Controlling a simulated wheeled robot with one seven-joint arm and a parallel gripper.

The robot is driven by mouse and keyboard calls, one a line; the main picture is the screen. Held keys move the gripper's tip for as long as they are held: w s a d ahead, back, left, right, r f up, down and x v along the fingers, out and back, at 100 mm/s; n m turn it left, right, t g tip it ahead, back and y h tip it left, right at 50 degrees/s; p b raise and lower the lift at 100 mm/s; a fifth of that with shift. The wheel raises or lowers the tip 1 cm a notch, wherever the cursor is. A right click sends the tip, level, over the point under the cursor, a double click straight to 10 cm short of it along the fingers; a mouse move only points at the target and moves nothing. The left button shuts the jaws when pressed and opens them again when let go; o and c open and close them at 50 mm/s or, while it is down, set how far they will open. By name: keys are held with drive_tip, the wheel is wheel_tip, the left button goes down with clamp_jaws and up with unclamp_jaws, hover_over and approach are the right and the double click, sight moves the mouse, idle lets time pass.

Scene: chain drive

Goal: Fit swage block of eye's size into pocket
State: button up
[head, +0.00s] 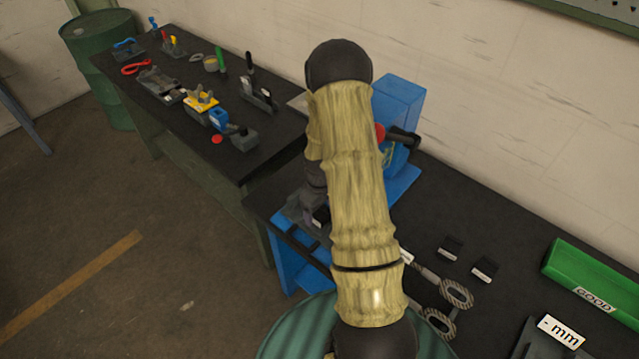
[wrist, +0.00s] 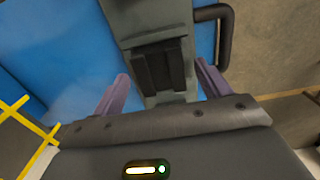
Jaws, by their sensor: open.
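In the wrist view my gripper (wrist: 162,76) is open, with one purple finger on each side of a dark ridged piece (wrist: 160,67). That piece sits in a grey holder on the blue press (wrist: 60,50); I cannot tell whether it is a swage block seated in the pocket or the pocket itself. In the head view my arm hides most of the blue press (head: 398,100). Two small black swage blocks with white labels, one (head: 450,248) and another (head: 484,269), lie on the bench. Their sizes are unreadable. Below them lie cable eyes (head: 457,293).
A green GOOD tray (head: 590,285) and a "- mm" sign (head: 561,332) are at the bench's right. A second bench (head: 260,160) at the left carries clamps and tools. A green drum (head: 100,65) stands behind it. A dark handle (wrist: 226,35) rises beside the grey holder.

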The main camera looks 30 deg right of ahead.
sight(319, 214)
wheel_tip(319, 214, up, 16)
drive_tip(key=b, duration=0.3)
drive_tip(key=shift+s, duration=0.1)
idle(0.5)
drive_tip(key=s+a+r+m+t, duration=0.2)
drive_tip(key=s+a+r+m, duration=0.1)
drive_tip(key=s+a, duration=0.9)
drive_tip(key=shift+s+a+r+m+t, duration=0.15)
drive_tip(key=shift+a+r+m+t, duration=0.3)
drive_tip(key=shift+a, duration=0.4)
drive_tip(key=shift+f, duration=0.1)
